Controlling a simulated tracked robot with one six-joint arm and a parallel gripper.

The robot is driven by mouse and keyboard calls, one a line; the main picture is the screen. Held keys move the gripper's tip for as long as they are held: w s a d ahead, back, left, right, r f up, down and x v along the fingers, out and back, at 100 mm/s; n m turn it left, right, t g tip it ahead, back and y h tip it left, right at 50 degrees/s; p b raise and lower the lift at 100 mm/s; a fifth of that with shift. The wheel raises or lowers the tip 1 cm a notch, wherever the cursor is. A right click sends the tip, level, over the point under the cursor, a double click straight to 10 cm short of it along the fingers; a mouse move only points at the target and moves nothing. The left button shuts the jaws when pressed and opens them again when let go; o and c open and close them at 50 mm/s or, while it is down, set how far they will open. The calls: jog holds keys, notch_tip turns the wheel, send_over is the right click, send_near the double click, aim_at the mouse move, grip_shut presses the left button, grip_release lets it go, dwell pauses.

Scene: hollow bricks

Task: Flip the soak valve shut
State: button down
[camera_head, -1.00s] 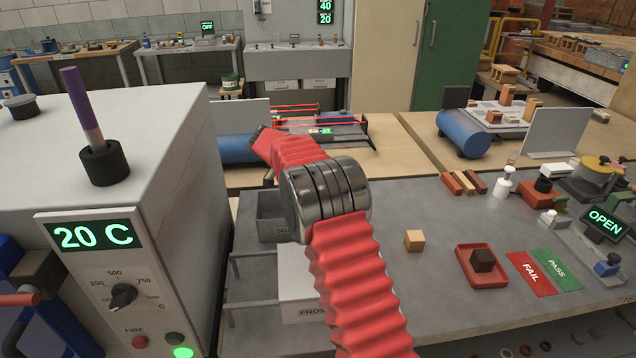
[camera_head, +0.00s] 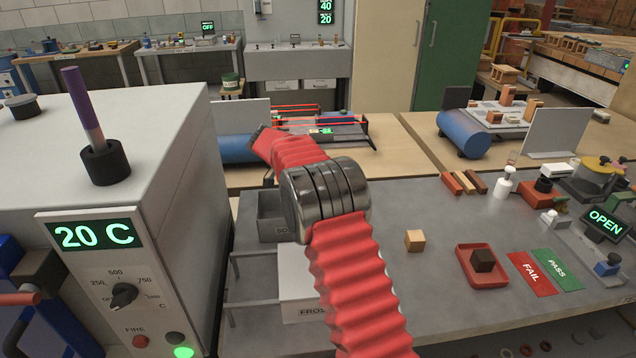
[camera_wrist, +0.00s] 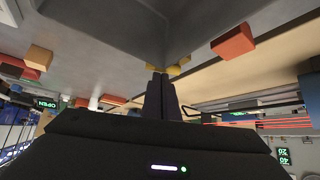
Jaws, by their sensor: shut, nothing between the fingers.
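No part is clearly marked as the soak valve. A display reading OPEN (camera_head: 605,224) stands at the right of the grey bench in the head view, and a small blue-topped fitting (camera_head: 607,265) sits just in front of it. A green-lit display (camera_wrist: 46,103) shows at the left in the wrist view. My gripper (camera_wrist: 160,78) shows in the wrist view with its dark fingers together and nothing visible held. A small yellowish thing (camera_wrist: 181,70) lies just past the fingertips; I cannot tell if they touch. The gripper's fingers cannot be made out in the head view.
A furnace (camera_head: 130,270) reading 20 C fills the left. The grey bench (camera_head: 440,215) holds a tan cube (camera_head: 415,240), a red tray (camera_head: 484,284) with a dark cube, red FAIL and green PASS mats, and several small bricks. An orange brick (camera_wrist: 233,42) shows in the wrist view.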

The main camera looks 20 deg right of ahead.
jog(key=shift+w+d+f, duration=0.3)
jog(key=shift+w+d, duration=0.15)
jog(key=shift+w, duration=0.05)
jog(key=shift+w+r, duration=0.1)
jog(key=shift+r, duration=0.15)
jog(key=shift+w+d+r, duration=0.1)
jog(key=shift+d+r, duration=0.2)
jog(key=shift+r, duration=0.1)
jog(key=r, duration=0.1)
jog(key=d+r, duration=0.1)
jog(key=r, duration=0.1)
jog(key=shift+w, duration=0.15)
jog(key=v, duration=0.9)
jog(key=shift+w, duration=0.15)
jog(key=shift+a, duration=0.2)
